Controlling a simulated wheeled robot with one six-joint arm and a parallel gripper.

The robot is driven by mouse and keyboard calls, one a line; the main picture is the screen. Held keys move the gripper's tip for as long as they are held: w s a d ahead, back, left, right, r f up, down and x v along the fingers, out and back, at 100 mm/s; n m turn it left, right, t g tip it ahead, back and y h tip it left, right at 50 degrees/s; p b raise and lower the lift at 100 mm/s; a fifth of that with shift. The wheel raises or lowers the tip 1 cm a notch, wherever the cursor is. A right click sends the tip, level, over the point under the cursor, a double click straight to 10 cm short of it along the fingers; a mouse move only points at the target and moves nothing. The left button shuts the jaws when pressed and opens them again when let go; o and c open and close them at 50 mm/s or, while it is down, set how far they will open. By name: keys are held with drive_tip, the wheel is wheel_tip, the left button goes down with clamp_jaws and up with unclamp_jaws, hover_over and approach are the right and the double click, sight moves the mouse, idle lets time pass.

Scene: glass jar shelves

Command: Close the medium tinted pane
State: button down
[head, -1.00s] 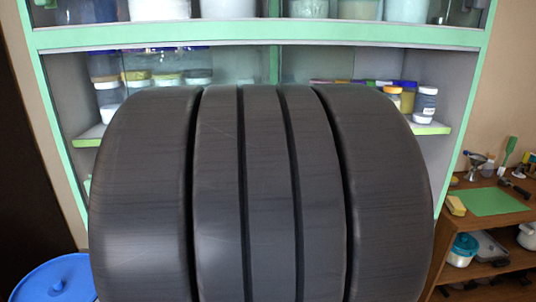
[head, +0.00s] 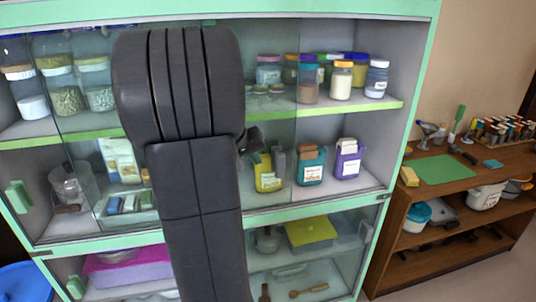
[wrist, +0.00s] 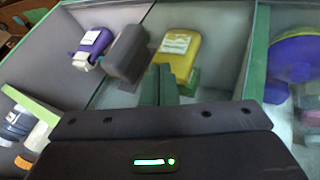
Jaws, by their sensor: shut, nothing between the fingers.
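Sliding glass panes cover the middle section of the green-framed cabinet. A tinted pane (head: 284,122) sits behind and right of my arm, with its right edge upright left of the teal container. A grey block that looks like its handle (head: 279,162) stands before the yellow container; a dark grey block, probably the same handle (wrist: 127,52), shows in the wrist view. My gripper (head: 252,142) is shut and empty, left of this handle in the head view and seemingly apart from it. Its fingers (wrist: 165,78) point at the cabinet. My arm hides much of the pane's left part.
Jars (head: 341,82) stand on the shelf above. A green handle (head: 19,196) is at far left. A wooden side table (head: 440,200) stands right of the cabinet.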

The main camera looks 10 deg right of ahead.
sight(269, 155)
drive_tip(key=d+p, duration=0.1)
drive_tip(key=d, duration=0.3)
drive_tip(key=shift+d, duration=0.15)
